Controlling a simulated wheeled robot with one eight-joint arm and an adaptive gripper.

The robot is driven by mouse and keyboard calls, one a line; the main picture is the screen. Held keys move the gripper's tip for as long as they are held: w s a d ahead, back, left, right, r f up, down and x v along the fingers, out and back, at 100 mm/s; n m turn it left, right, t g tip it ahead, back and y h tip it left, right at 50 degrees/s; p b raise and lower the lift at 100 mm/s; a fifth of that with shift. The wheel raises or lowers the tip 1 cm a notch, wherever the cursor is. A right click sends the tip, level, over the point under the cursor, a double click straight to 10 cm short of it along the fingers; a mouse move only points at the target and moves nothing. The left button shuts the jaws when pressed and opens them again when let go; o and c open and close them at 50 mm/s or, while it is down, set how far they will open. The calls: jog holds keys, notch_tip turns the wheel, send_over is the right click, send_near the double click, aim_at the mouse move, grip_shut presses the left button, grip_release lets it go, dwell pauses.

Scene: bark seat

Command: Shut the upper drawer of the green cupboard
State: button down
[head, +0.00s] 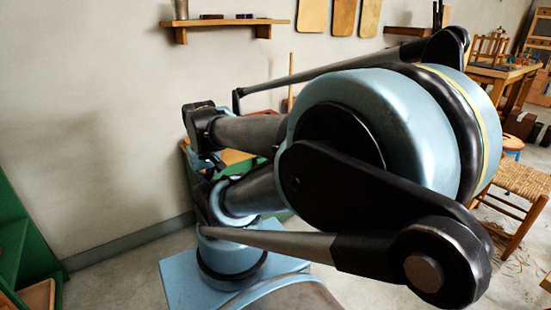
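A low green piece with a wooden top (232,156) stands against the back wall, mostly hidden behind my arm. It may be the green cupboard, but its front and any upper drawer are hidden, so I cannot tell whether a drawer stands open. My gripper (206,161) seems to be the small dark and blue end of the arm, close to the left end of that wooden top. Its fingers are too small and covered to read, and I cannot tell whether it touches anything.
A green shelf unit (14,245) stands at the left edge, with a wooden board (38,295) low in it. A wall shelf (222,24) hangs above. A woven-seat chair (518,182) and a workbench (507,72) are at right. Floor at left is clear.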

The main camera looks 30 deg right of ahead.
jog(key=w+d+r+m, duration=0.2)
jog(key=w+d+m, duration=0.7)
jog(key=m, duration=0.1)
jog(key=w+d+r+m, duration=0.2)
jog(key=w+d+m, duration=0.6)
jog(key=w+m, duration=0.15)
jog(key=w+d+f+m+t, duration=0.1)
jog(key=d+f+m, duration=0.35)
jog(key=d, duration=0.45)
jog(key=w+d+f+m, duration=0.25)
jog(key=d+m, duration=0.35)
jog(key=d, duration=0.3)
jog(key=w+d+f+m+t, duration=0.1)
jog(key=d+f+m, duration=0.4)
jog(key=d, duration=0.4)
jog(key=shift+w+a+f, duration=0.1)
jog(key=shift+w+f, duration=1.1)
jog(key=shift+f, duration=0.25)
jog(key=shift+w+a+f, duration=0.1)
jog(key=shift+w+f, duration=1.05)
jog(key=shift+f, duration=0.3)
jog(key=shift+w+f, duration=1.2)
jog(key=shift+f, duration=0.25)
